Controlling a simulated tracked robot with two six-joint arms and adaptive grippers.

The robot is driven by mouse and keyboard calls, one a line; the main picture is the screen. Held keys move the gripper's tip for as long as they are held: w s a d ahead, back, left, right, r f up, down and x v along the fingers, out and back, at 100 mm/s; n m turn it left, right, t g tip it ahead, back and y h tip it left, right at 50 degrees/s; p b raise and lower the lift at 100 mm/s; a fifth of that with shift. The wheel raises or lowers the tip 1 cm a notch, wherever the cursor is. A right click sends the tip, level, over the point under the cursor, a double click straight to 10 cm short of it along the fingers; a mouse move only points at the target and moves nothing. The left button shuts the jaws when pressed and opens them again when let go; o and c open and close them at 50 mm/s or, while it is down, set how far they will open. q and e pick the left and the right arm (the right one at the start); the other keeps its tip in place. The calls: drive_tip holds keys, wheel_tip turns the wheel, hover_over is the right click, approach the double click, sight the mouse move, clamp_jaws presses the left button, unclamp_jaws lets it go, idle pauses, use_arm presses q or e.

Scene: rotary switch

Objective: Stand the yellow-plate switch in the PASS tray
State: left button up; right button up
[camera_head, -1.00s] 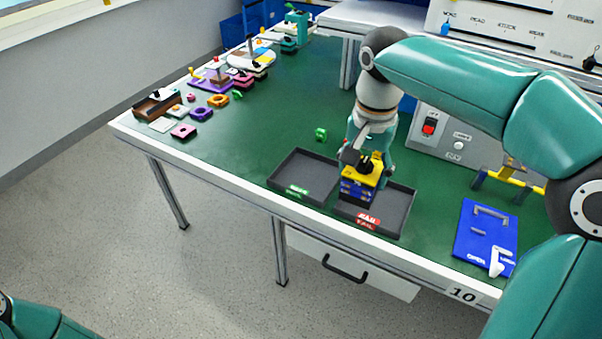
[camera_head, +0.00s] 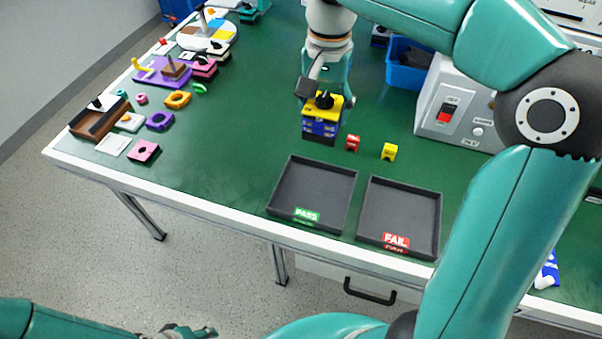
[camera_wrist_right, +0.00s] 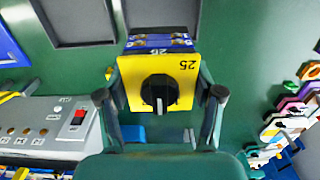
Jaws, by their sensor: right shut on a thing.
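The yellow-plate switch (camera_head: 321,118) has a black knob on a yellow plate and blue blocks below. My right gripper (camera_head: 324,96) is shut on it, with the plate facing up. In the right wrist view the yellow plate (camera_wrist_right: 180,67), marked 25, sits between the fingers of the same gripper (camera_wrist_right: 161,95). The PASS tray (camera_head: 312,190), dark with a green label, is empty, and the switch is behind it in the head view. Whether the switch touches the table is unclear. My left gripper (camera_head: 187,330) is partly cut off at the bottom edge.
The empty FAIL tray (camera_head: 400,215) lies right of the PASS tray. A red piece (camera_head: 352,143) and a yellow piece (camera_head: 389,151) lie behind the trays. A grey control box (camera_head: 455,105) stands at right. Coloured parts crowd the left; green table between is clear.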

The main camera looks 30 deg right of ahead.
drive_tip(key=shift+w+f+b, duration=0.2)
drive_tip(key=shift+f+b, duration=0.7)
drive_tip(key=shift+f, duration=9)
drive_tip(key=o, duration=1.3)
drive_tip(key=shift+s+a, duration=0.1)
drive_tip(key=shift+r, duration=0.1)
wheel_tip(320, 180, up, 12)
drive_tip(key=shift+p, duration=0.45)
